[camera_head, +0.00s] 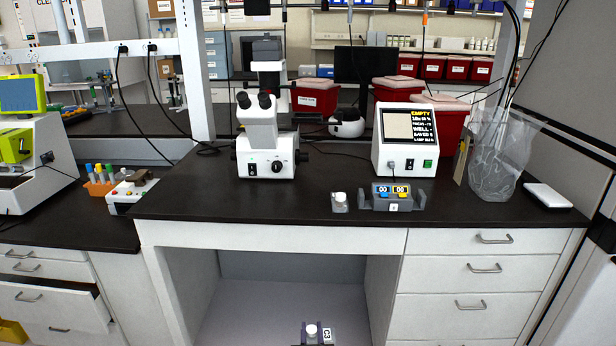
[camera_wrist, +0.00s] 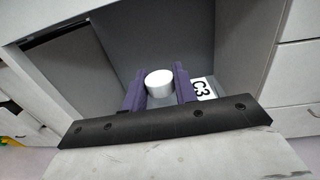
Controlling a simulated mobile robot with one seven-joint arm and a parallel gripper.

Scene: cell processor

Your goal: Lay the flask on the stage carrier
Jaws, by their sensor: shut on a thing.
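My gripper (camera_head: 313,338) is at the bottom centre of the head view, low in front of the bench's open knee space. It is shut on the flask, whose white round cap (camera_head: 311,329) shows on top beside a "C3" label (camera_head: 327,335). In the wrist view the white cap (camera_wrist: 159,83) sits between my two dark purple fingers (camera_wrist: 160,88), with the label (camera_wrist: 203,88) to the right; most of the flask body is hidden. The white microscope (camera_head: 266,150) stands on the bench behind. I cannot clearly make out the stage carrier on it.
A small grey piece with a white top (camera_head: 340,201) and a grey holder with two "00" counters (camera_head: 397,197) stand near the bench's front edge. A white display box (camera_head: 405,140) and a clear bag (camera_head: 492,165) are to the right. The black benchtop (camera_head: 300,205) before the microscope is clear.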

